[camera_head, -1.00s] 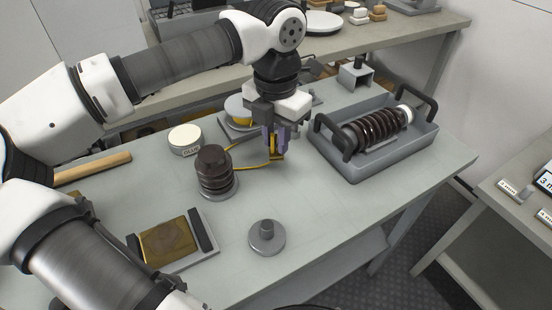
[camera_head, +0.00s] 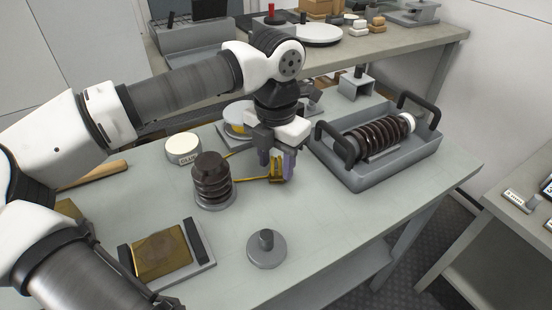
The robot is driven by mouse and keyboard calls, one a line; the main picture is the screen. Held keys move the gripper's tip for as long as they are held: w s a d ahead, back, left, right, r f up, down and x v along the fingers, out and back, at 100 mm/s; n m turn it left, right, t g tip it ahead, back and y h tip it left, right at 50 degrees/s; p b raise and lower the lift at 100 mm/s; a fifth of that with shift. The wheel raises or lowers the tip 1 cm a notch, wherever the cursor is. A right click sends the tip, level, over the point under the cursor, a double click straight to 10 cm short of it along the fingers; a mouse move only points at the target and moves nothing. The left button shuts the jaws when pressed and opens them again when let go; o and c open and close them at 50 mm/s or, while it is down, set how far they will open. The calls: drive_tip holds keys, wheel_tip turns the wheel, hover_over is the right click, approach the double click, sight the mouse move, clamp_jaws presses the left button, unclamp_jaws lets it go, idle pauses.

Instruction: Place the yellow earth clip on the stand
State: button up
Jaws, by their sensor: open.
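The yellow earth clip (camera_head: 277,172) is near the middle of the worktable, with a yellow cable running left from it behind the dark ribbed insulator. My gripper (camera_head: 277,166) points down with its fingers open around the clip. The fingers hide part of it, and I cannot tell whether they touch it. A round grey base with a short peg (camera_head: 266,249), which looks like the stand, is at the front of the table with nothing on it. It is below the gripper in the picture.
The ribbed insulator (camera_head: 212,181) stands left of the clip. A grey tray (camera_head: 375,178) with handles and a lying coil is to the right. A white-topped round tin (camera_head: 183,149) and a brass-coloured block on a plate (camera_head: 160,252) are at left. The table's front right is clear.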

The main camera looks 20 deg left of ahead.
sight(276, 157)
drive_tip(key=shift+r, duration=0.1)
wheel_tip(276, 157, up, 12)
drive_tip(key=p, duration=0.8)
drive_tip(key=shift+w+r, duration=0.1)
idle(0.8)
